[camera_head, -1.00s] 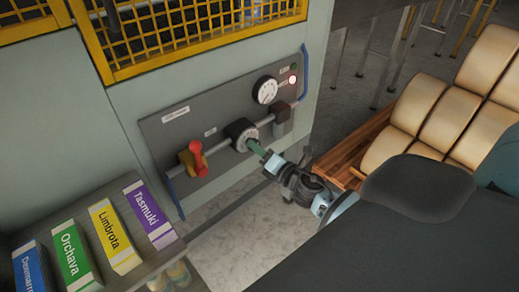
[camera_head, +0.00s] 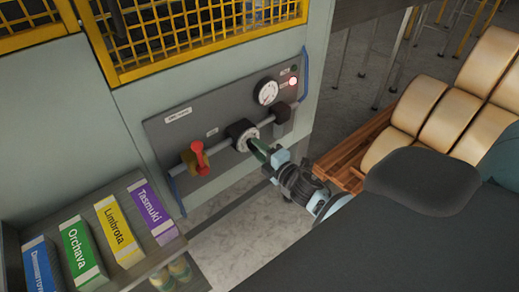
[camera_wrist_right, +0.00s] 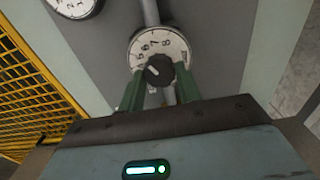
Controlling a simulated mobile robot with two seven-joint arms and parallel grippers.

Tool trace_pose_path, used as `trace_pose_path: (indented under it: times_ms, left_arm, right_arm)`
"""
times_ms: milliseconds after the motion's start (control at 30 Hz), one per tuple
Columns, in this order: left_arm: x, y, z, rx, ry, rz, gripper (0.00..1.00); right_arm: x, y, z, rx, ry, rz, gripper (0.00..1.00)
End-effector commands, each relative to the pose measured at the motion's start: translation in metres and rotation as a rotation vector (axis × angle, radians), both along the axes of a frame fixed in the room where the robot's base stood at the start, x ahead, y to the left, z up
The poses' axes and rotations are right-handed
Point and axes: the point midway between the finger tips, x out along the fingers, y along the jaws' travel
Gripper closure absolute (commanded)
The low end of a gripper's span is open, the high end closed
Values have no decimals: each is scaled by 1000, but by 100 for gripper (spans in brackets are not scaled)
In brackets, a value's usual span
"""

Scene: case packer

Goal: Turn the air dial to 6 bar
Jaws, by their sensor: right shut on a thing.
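The air dial (camera_head: 242,135) is a round white scale with a dark knob on the grey panel. In the right wrist view the dial's scale (camera_wrist_right: 172,43) shows large figures above the black knob (camera_wrist_right: 158,70). A pale mark on the knob points up and left; the exact figure it meets is hard to read. My right gripper (camera_head: 254,147) comes from the lower right. Its green fingers are shut on the knob, one on each side, in the wrist view (camera_wrist_right: 160,73). A pressure gauge (camera_head: 266,92) sits right of the dial, its reading too small. My left gripper is not in view.
A red and yellow valve handle (camera_head: 198,155) is left of the dial. Coloured boxes (camera_head: 121,230) stand at lower left. Tan packages (camera_head: 435,103) lie at right. A yellow mesh guard (camera_head: 190,38) is above.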

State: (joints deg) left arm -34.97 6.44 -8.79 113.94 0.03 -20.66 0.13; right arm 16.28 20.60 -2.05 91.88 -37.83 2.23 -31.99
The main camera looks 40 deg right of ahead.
Motion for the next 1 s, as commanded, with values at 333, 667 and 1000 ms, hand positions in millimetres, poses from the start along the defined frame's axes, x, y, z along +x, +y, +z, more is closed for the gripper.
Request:
trace_pose_path:
  times_ms: [333, 667, 1000]
  left_arm:
    - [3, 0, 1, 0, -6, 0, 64]
    - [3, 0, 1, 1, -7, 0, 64]
    - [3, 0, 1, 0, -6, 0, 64]
  right_arm:
    - [0, 0, -1, 7, 2, 0, 89]
    - [0, 0, 0, 5, 1, 0, 44]
    - [-10, -1, -2, 5, 2, 1, 44]
